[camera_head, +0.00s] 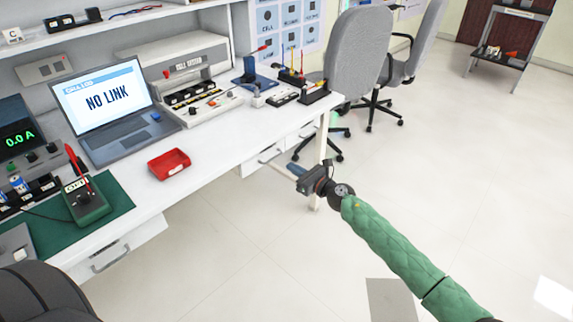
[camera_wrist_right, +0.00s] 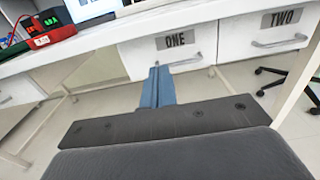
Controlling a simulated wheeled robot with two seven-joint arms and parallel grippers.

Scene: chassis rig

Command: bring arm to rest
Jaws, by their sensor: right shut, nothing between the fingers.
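My right arm, in a green sleeve, comes in from the lower right of the head view. Its gripper (camera_head: 293,168) is in front of the workbench's edge, over the floor side, apart from the bench. In the right wrist view the blue fingers (camera_wrist_right: 158,88) are together, with nothing between them, and point toward the drawer front marked ONE (camera_wrist_right: 176,42). My left gripper does not show in the head view; a dark rounded shape fills the lower left corner.
The white workbench (camera_head: 215,130) holds a laptop (camera_head: 105,100) reading NO LINK, a red tray (camera_head: 169,164), a green multimeter (camera_head: 88,204) and a cell tester (camera_head: 185,85). Grey chairs (camera_head: 357,50) stand at the back. A drawer marked TWO (camera_wrist_right: 284,20) is beside ONE.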

